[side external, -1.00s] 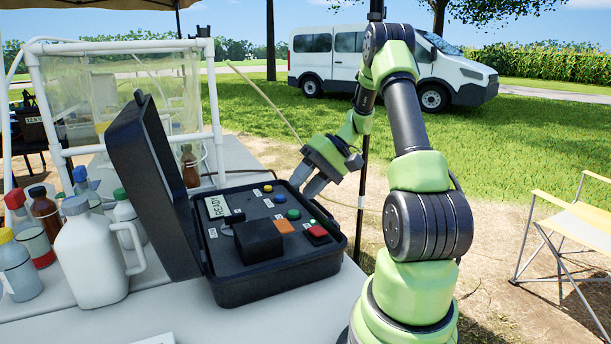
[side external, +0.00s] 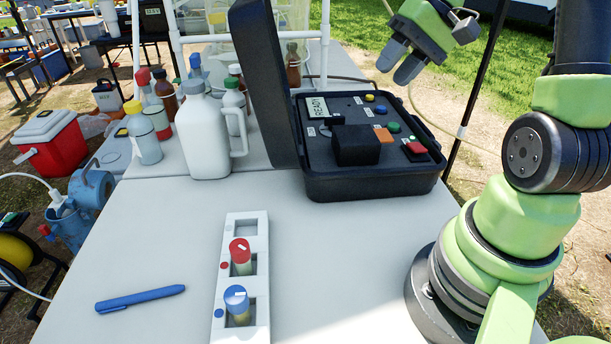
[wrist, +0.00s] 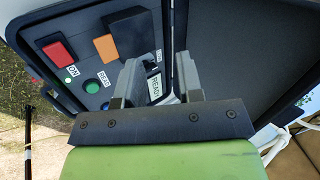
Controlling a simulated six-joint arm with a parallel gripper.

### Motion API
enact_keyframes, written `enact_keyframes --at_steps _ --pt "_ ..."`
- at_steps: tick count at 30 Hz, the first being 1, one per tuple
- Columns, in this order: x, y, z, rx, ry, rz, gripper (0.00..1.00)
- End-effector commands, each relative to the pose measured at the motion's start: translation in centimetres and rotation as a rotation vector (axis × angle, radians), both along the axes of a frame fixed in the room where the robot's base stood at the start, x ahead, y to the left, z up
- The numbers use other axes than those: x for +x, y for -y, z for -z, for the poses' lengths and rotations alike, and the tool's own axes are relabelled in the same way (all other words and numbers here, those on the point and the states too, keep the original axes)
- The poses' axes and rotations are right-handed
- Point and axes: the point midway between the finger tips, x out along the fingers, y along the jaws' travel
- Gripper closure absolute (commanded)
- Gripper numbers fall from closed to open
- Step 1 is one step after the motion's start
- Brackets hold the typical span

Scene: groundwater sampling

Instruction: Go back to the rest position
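My gripper (side external: 398,68) hangs in the air above the far right side of the black meter case (side external: 375,185), apart from it. Its two grey fingers are parted with nothing between them, so it is open. They also show apart in the wrist view (wrist: 157,82). The case lid stands open at the left. The display (side external: 317,107) reads READY. The panel has a red button (side external: 415,147), a green button (side external: 393,127), an orange one (side external: 383,135), a yellow one (side external: 369,97) and a black block (side external: 356,146). A lit green ON light shows in the wrist view (wrist: 69,80).
A white rack (side external: 247,317) on the table holds a red-capped vial (side external: 240,263) and a blue-capped vial (side external: 237,312). A blue pen (side external: 140,298) lies left of it. A white jug (side external: 203,140) and several bottles stand left of the case. The front table area is mostly clear.

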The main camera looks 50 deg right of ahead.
Motion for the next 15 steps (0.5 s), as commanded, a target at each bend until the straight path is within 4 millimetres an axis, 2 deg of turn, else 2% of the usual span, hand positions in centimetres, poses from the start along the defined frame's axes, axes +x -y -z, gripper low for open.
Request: enact_keyframes --at_steps 1,6,9,12,15 --pt "0.0 -2.6 -1.4 -0.062 -0.007 -0.044 0.66" --pt "-1.8 -9.1 -4.4 -0.236 0.005 -0.11 0.66" --pt "-3.6 -12.2 -5.5 -0.321 0.061 -0.132 0.66" --pt "-5.5 -14.4 -6.2 -0.38 0.139 -0.145 0.66" --pt "-7.2 -15.8 -6.6 -0.406 0.218 -0.15 0.66"
